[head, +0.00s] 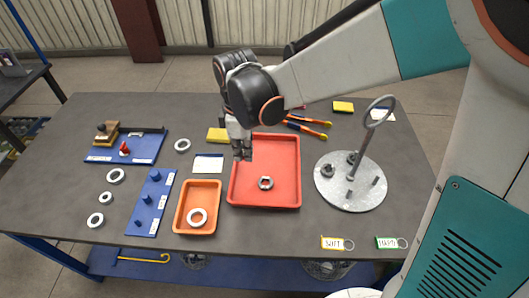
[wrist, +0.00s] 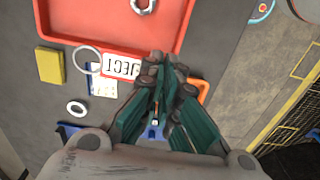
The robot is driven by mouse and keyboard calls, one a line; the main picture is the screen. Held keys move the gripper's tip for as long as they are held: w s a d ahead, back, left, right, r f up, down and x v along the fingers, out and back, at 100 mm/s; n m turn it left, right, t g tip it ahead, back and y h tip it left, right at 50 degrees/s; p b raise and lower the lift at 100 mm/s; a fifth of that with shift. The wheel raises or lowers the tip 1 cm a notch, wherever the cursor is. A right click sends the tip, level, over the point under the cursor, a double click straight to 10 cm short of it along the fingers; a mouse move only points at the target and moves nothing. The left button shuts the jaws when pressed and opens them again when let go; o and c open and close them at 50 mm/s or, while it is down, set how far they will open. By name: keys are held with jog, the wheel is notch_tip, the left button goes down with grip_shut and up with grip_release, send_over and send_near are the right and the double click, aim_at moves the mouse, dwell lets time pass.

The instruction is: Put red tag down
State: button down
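The red tag (wrist: 122,66) shows in the wrist view as a white label face with red edging and dark letters, partly hidden by the fingers. Its wire ring (wrist: 87,60) sticks out to the left. My gripper (wrist: 162,70) is shut on the tag's right end. In the head view my gripper (head: 242,154) points down over the left edge of the red tray (head: 235,198), and I cannot make out the tag there. From the wrist, the tag overlaps the tray rim and a white card (wrist: 101,82); its height above them is unclear.
A yellow tag (head: 332,243) and a green tag (head: 387,243) lie at the front right edge. An orange tray (head: 180,225) holds a ring. A round metal plate (head: 335,195) with an upright looped rod stands right. Blue fixtures (head: 150,205) and loose rings are left.

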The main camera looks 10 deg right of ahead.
aim_at(248, 196)
notch_tip(248, 196, down, 19)
jog(key=b, duration=0.5)
jog(key=shift+f+b, duration=0.2)
jog(key=shift+b, duration=0.15)
jog(key=c, duration=1.8)
grip_release()
jog(key=shift+r, duration=0.1)
notch_tip(248, 196, up, 12)
jog(key=p, duration=0.4)
jog(key=shift+r, duration=0.15)
